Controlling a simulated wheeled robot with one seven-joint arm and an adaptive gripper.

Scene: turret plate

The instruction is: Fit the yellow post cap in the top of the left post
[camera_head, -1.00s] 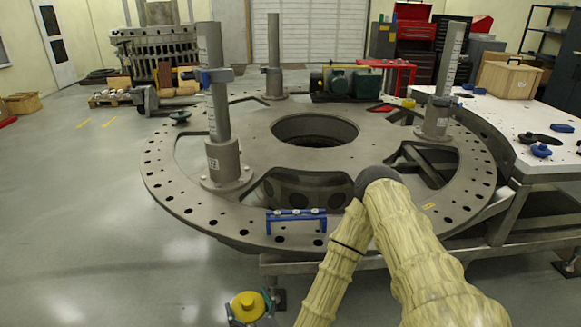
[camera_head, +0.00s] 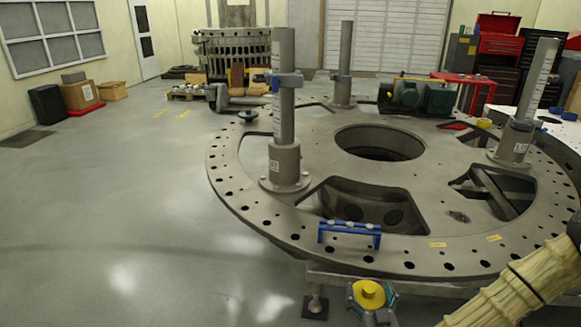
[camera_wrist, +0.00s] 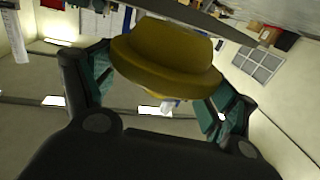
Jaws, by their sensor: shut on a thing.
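The yellow post cap (camera_head: 369,291) is in my gripper (camera_head: 371,300), low in the head view in front of the plate's near edge. In the wrist view the cap (camera_wrist: 166,58) sits between the two fingers of my gripper (camera_wrist: 158,85), its wide rim towards the camera. The left post (camera_head: 284,110) stands upright in a flanged socket on the left of the turret plate (camera_head: 238,181).
A rear post (camera_head: 345,60) and a right post (camera_head: 535,85) also stand on the plate. A blue rack (camera_head: 349,228) lies near the front edge. A small yellow ring-like thing (camera_head: 484,123) is by the right post. Floor to the left is clear.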

